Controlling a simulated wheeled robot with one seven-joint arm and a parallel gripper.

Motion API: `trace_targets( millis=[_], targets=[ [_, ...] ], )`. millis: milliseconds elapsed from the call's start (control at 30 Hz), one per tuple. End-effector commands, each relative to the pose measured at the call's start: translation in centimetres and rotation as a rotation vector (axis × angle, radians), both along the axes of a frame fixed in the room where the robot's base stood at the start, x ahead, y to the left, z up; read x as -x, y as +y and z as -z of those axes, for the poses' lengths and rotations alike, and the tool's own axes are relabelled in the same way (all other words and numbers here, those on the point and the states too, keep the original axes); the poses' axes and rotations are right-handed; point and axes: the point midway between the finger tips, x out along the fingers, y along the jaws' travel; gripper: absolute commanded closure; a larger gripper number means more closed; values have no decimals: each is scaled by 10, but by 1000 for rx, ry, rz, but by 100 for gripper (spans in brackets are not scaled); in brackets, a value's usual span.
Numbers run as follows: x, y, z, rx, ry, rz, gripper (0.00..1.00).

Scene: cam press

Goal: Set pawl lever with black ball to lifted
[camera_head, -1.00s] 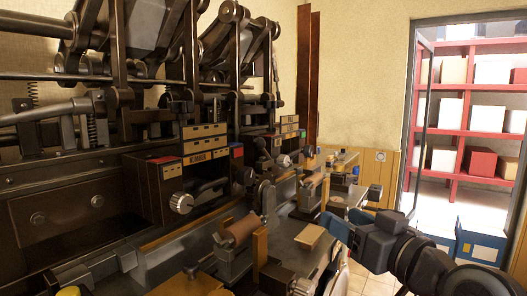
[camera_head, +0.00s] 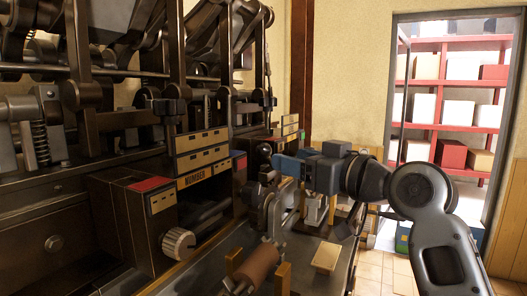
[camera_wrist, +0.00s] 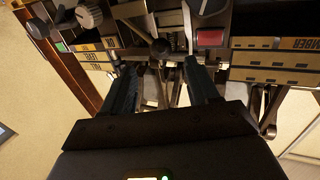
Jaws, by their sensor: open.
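The black ball (camera_wrist: 160,47) of a lever shows in the wrist view, ahead of my fingertips and between their lines, with a dark rod below it. In the head view a dark ball (camera_head: 264,150) shows just left of my fingertips and seems to be the same one. My gripper (camera_head: 281,166) is open, with blue finger ends pointing left toward the press. In the wrist view my gripper (camera_wrist: 161,72) has its two dark fingers apart with nothing held. I see no contact with the ball. The lever's lower part is partly hidden.
Label plates (camera_head: 200,155) and a ribbed knob (camera_head: 179,243) stand on the press front at left. A brown roller (camera_head: 257,264) lies below my gripper. Red shelves (camera_head: 450,109) stand far right.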

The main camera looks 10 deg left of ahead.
Motion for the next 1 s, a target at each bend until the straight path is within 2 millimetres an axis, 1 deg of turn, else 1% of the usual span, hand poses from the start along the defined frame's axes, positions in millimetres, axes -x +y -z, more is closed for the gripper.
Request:
trace_targets(
  millis=[33, 200, 400, 600, 833, 1000],
  targets=[
    [-4, 5, -2, 0, 0, -1, 40],
    [-22, 26, -2, 2, 1, -2, 40],
    [-40, 44, -2, 0, 0, -1, 40],
    [-47, 52, -1, 1, -2, 1, 40],
    [-47, 52, 0, 0, -1, 1, 40],
    [-47, 52, 0, 0, -1, 1, 57]
  ],
)
